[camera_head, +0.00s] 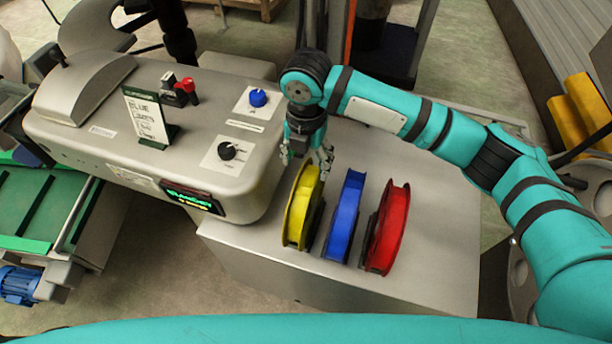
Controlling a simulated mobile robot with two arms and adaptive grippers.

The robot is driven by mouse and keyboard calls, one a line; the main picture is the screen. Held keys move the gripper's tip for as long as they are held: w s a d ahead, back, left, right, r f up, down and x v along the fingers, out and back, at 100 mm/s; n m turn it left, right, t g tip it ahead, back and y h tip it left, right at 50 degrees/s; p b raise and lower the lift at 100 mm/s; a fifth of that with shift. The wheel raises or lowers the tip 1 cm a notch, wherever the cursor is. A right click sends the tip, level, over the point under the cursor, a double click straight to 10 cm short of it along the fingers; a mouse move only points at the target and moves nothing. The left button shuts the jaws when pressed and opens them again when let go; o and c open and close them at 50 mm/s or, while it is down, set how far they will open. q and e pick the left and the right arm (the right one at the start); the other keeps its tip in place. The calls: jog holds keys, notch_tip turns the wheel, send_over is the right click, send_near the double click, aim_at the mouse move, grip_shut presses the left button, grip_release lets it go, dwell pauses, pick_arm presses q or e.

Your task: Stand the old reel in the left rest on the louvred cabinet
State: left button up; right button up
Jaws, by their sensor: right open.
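Three reels stand upright on edge in a row on the grey cabinet top (420,275): a yellow reel (301,208) at left, a blue reel (344,215) in the middle and a red reel (388,230) at right. I cannot tell which one is the old reel. The rests under them are mostly hidden, and no louvres are clear on the cabinet. My right gripper (307,158) points down at the far end of the yellow reel, open, with its fingers around or just above the rim; contact cannot be told. My left gripper is out of view.
A grey machine housing (100,105) with a blue knob (258,97), a black knob (228,150), a small sign (147,117) and a lit display (190,198) stands close left of the reels. Bare cabinet top lies right of the red reel. Yellow blocks (580,110) are at far right.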

jog(key=shift+r, duration=1.6)
